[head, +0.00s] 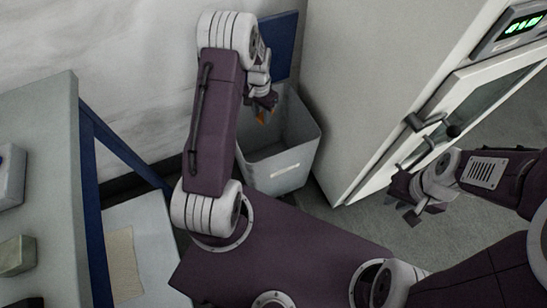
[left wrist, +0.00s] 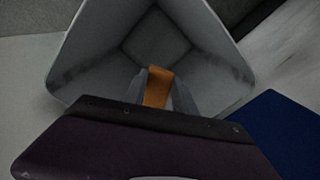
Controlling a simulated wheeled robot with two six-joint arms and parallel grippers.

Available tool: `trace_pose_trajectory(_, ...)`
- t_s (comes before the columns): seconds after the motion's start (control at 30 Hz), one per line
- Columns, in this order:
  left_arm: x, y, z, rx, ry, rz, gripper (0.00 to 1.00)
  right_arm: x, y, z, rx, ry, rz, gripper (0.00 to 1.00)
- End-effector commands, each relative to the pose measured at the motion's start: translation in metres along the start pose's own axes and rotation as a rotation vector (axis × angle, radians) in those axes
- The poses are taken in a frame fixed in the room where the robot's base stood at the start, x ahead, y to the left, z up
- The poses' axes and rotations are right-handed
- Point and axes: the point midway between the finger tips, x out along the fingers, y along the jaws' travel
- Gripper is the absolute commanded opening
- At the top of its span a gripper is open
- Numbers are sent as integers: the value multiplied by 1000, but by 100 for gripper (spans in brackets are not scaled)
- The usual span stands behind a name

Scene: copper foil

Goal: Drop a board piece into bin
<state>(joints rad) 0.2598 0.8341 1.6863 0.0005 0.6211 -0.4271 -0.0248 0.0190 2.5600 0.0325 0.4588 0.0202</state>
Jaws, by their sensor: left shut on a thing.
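The bin (head: 285,165) is a light grey open-topped box on the floor in the middle of the head view. My left gripper (head: 264,110) hangs over the bin's opening, pointing down. It is shut on a small orange-brown board piece (left wrist: 157,87), which shows between the fingers in the left wrist view, with the inside of the bin (left wrist: 90,60) below it. Only a little of the piece shows in the head view (head: 261,118). My right gripper (head: 413,207) is at the right of the head view, near the white cabinet; its fingers look parted, with nothing visible between them.
A tall white cabinet (head: 365,80) with a handle and a green display (head: 522,22) stands right of the bin. A blue panel (head: 279,45) is behind the bin. A grey table (head: 45,120) with blue legs and small blocks is at the left.

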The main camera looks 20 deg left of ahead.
Motion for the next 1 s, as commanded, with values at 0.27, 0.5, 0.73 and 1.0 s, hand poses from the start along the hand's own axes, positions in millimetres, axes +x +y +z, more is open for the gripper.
trace_pose_trajectory(0.27,12,0,0,0,0,0,0,12,0,1,0,0,0,20)
trace_pose_trajectory(0.5,12,0,0,0,0,0,58,12,0,1,0,0,0,20)
trace_pose_trajectory(0.73,11,0,0,0,0,0,58,12,0,1,0,0,0,20)
trace_pose_trajectory(1.0,-42,0,-1,0,3,-1,58,-13,0,-1,0,0,0,20)
